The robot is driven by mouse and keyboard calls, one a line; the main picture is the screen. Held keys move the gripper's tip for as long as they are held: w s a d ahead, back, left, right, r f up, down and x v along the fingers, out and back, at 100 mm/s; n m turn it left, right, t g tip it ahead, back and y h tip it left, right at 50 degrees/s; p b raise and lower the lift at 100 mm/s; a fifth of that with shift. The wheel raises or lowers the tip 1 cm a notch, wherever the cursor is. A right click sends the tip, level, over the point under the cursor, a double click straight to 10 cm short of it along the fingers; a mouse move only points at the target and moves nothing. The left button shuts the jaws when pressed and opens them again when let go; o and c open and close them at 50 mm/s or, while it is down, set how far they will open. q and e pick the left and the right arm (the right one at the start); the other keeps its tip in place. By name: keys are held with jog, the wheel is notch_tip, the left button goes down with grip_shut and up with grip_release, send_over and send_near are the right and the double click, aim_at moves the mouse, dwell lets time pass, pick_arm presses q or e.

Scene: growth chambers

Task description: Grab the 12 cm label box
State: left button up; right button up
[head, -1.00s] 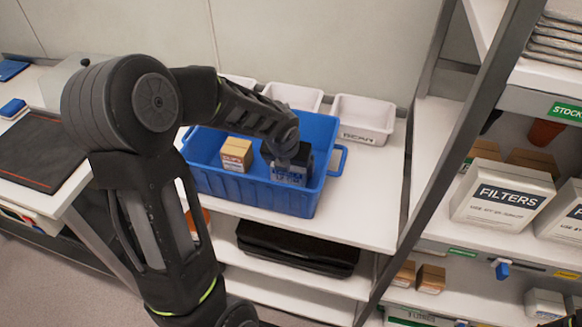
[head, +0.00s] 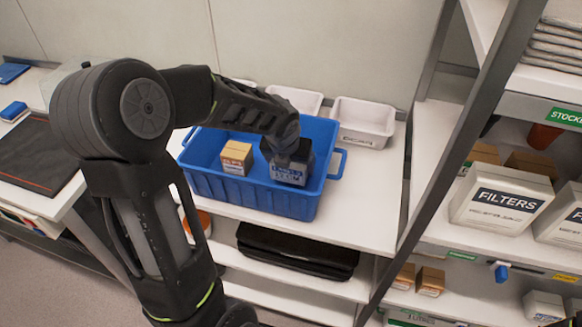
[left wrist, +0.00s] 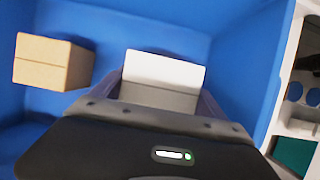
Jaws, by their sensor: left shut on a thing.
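A white and grey box with a dark printed label (head: 289,175) is at the right end inside the blue bin (head: 250,195). The print is too small to read surely. In the left wrist view the pale top of this box (left wrist: 163,72) lies between my fingers. My left gripper (head: 288,152) reaches down into the bin from above and is shut on this box. The gripper's dark body covers part of the box in both views. I cannot tell whether the box touches the bin floor. My right gripper is not in view.
A brown cardboard box (head: 236,157) stands left of the gripped box in the bin; it also shows in the left wrist view (left wrist: 52,62). White trays (head: 362,122) stand behind the bin. A shelf rack with a filters box (head: 502,198) is on the right.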

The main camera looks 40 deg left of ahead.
pick_arm(q)
notch_tip(320, 180, up, 8)
jog(key=shift+f+p, duration=0.1)
jog(key=shift+p, duration=0.2)
dwell(0.5)
